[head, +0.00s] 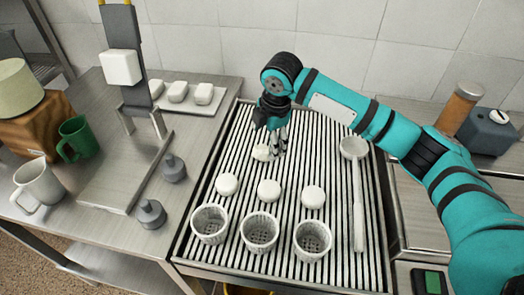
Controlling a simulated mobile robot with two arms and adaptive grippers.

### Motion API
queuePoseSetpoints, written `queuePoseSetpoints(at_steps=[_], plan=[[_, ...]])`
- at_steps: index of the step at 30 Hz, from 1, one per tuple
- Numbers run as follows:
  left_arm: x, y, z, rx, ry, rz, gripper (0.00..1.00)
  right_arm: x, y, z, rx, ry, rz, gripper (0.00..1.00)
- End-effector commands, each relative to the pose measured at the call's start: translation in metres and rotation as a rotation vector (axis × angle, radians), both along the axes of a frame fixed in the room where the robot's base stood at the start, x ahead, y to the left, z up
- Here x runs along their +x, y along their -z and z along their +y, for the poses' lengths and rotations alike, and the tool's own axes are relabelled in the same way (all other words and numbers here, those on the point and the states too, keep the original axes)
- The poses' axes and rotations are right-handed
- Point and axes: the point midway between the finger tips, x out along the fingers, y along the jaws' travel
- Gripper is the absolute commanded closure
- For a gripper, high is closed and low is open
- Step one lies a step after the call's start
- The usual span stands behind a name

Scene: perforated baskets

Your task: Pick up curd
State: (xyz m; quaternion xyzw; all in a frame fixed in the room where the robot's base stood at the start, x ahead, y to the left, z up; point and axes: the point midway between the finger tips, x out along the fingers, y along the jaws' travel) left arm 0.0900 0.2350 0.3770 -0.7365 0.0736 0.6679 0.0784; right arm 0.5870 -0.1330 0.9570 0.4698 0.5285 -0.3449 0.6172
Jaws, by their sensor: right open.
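My right gripper (277,150) is open and points down over the ribbed rack. A pale, lumpy curd (261,153) lies just at the left of its fingertips; I cannot tell whether they touch. Three rounded white pieces lie in a row nearer the front: left (227,184), middle (269,190) and right (313,196). In front of them stand three perforated baskets: left (210,223), middle (259,232) and right (312,240). The baskets look empty. My left gripper is not in view.
A white ladle (357,190) lies along the right of the rack (335,170). At left stand a press (137,85), grey weights (151,213), a green mug (76,138), a pale mug (38,187) and a tray of white blocks (190,105). A jar (458,107) stands at back right.

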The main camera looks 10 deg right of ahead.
Motion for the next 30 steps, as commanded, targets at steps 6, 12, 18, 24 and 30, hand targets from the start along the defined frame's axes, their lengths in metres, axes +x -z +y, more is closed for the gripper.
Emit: queuePoseSetpoints(at_steps=[6, 12, 18, 24, 30], plan=[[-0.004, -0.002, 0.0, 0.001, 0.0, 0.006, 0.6, 0.003, 0.014, 0.002, 0.0, 0.001, 0.001, 0.2], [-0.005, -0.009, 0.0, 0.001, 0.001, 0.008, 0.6, 0.013, 0.039, 0.008, 0.0, 0.0, 0.001, 0.2], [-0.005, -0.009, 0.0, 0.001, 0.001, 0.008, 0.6, 0.017, 0.06, 0.008, 0.0, 0.0, 0.0, 0.2], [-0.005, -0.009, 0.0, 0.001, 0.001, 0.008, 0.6, 0.018, 0.061, 0.009, 0.001, 0.0, -0.002, 0.2], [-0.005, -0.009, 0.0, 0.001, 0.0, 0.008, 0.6, 0.017, 0.061, 0.009, 0.0, 0.0, -0.001, 0.42]])
